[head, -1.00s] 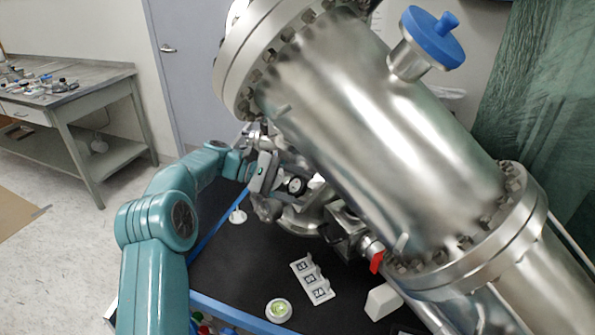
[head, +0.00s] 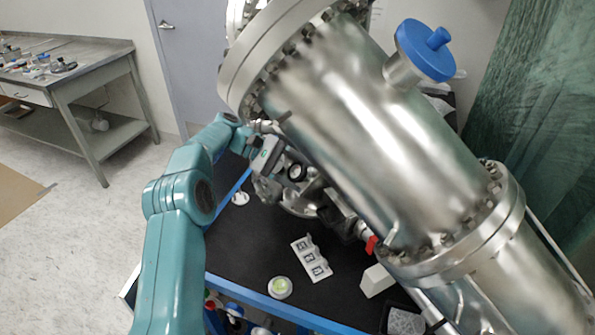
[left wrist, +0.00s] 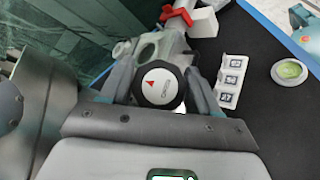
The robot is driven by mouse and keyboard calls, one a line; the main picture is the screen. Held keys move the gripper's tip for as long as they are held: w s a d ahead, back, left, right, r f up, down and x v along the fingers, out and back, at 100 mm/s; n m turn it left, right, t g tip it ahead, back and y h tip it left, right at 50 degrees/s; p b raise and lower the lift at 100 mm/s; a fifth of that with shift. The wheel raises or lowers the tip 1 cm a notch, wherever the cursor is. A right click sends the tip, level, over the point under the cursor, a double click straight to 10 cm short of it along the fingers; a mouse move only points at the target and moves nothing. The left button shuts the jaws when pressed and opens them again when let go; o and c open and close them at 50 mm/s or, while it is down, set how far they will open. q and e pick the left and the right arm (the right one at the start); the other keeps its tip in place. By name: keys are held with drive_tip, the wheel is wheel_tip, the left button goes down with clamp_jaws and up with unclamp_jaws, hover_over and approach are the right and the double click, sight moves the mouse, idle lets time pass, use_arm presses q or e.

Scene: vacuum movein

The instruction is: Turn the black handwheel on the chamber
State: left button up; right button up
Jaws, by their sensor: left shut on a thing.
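The steel chamber (head: 370,110) fills the middle and right of the head view, tilted in the picture. The black handwheel (left wrist: 160,84), with a pale cap and a red triangle, sits between the two fingers of my left gripper (left wrist: 160,90) in the left wrist view. The fingers are shut on its rim from both sides. In the head view the handwheel (head: 297,172) is a small dark round knob under the chamber, beside my left gripper (head: 268,158). My right gripper does not show in either view.
A black-topped table (head: 245,250) with a blue edge lies below the chamber. On it are a white tag block (head: 312,258), a round green-centred dish (head: 280,287) and a white block (head: 376,280). A red valve handle (head: 371,245) sticks out under the chamber. A grey workbench (head: 85,75) stands left.

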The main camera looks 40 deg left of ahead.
use_arm(q)
drive_tip(key=o, duration=1)
drive_tip(key=shift+c, duration=0.2)
